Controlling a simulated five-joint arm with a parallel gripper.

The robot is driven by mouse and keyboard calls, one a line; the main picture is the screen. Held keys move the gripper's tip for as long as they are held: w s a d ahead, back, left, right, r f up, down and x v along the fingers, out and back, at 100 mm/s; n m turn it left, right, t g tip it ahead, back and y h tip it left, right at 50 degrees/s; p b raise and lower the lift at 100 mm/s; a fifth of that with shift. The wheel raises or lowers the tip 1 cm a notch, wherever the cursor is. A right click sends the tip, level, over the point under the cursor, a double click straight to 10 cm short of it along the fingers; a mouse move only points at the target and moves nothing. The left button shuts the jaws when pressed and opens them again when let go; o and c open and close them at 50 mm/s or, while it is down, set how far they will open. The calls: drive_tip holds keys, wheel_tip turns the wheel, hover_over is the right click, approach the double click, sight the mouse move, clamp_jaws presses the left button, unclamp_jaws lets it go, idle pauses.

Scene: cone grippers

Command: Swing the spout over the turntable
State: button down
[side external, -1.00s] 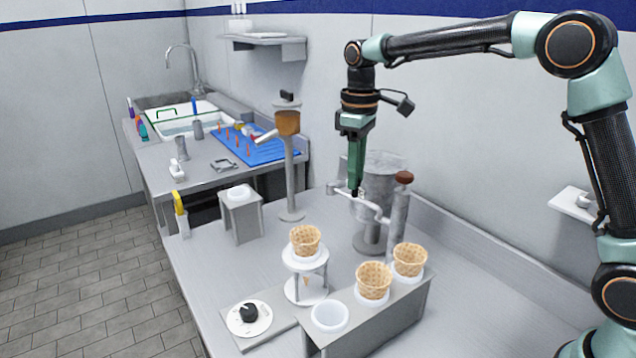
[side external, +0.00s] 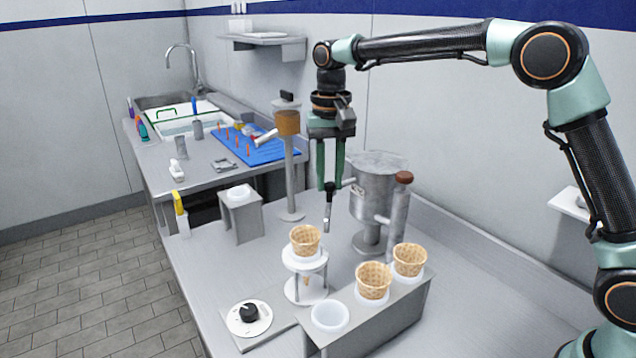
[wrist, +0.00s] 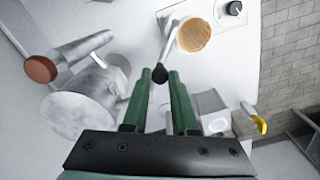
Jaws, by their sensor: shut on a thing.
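The spout (side external: 327,218) is a thin grey pipe beside the round metal tank (side external: 376,190), with a black knob (side external: 330,187) on top. My gripper (side external: 330,184) is shut on this knob, its green fingers pointing down. The turntable (side external: 305,290) looks like the white round stand bearing a waffle cone (side external: 305,241). In the side view the spout's lower end hangs just right of the cone's rim. In the wrist view the spout (wrist: 168,45) runs from the knob (wrist: 160,74) to the edge of the cone (wrist: 195,36). The spout's joint to the tank is partly hidden.
Two more waffle cones (side external: 374,280) and an empty white cup (side external: 330,315) sit in a grey rack in front. A dial (side external: 249,318) is at the front left. A tall dispenser post (side external: 290,180) stands behind.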

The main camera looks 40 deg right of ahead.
drive_tip(key=shift+w+a+m, duration=0.35)
drive_tip(key=shift+w+m, duration=0.05)
drive_tip(key=shift+m, duration=0.55)
drive_tip(key=shift+w+a+m, duration=0.35)
drive_tip(key=shift+w+m, duration=0.05)
drive_tip(key=shift+m, duration=0.55)
drive_tip(key=shift+r, duration=0.1)
drive_tip(key=c, duration=0.7)
unclamp_jaws()
wheel_tip(320, 180, up, 12)
drive_tip(key=shift+f, duration=0.1)
